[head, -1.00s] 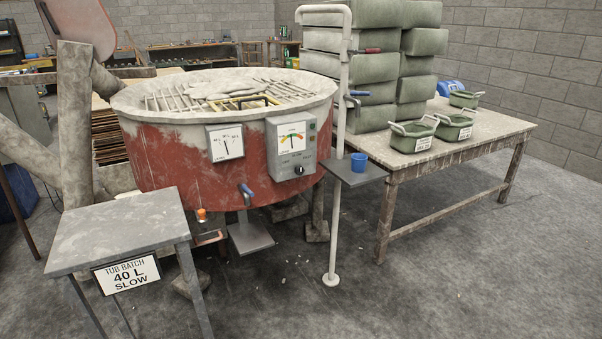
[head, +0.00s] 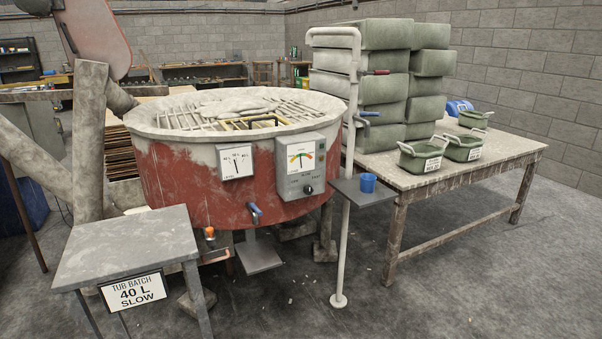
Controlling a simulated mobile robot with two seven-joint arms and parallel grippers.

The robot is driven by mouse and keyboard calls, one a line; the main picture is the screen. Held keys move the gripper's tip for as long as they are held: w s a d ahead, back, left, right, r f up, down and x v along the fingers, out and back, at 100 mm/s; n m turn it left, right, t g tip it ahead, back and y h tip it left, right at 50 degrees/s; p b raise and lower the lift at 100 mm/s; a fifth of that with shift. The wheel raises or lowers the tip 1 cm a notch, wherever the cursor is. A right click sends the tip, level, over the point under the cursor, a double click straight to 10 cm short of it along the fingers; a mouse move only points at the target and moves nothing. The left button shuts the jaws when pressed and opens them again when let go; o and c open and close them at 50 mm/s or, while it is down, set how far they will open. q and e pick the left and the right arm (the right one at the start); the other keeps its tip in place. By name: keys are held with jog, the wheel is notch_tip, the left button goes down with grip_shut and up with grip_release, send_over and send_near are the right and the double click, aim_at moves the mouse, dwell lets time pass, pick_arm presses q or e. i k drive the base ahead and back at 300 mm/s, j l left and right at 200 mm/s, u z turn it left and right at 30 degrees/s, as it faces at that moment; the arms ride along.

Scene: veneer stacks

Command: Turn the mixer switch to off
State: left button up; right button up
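The mixer (head: 180,180) is a large round red drum with a pale, crusted rim and a grate on top. A grey control box (head: 293,180) is fixed to its front right side. The box carries a dial with coloured bands and, below it, a small dark round switch knob (head: 308,189). The knob's setting and the lettering beside it are too small to read. A second white gauge (head: 236,162) sits to the left of the box. Neither of my grippers shows in the head view.
A grey side table (head: 130,248) with a "40 L SLOW" sign stands front left. A white standpipe (head: 345,230) with a small shelf and blue cup (head: 368,182) stands right of the control box. A long table (head: 490,170) with green tubs is at right. Floor in front is open.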

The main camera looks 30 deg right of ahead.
aim_at(307, 189)
jog(key=i+l, duration=0.2)
jog(key=i, duration=0.3)
jog(key=i+l+z, duration=0.1)
jog(key=i, duration=0.45)
jog(key=i+l, duration=0.2)
jog(key=i, duration=0.35)
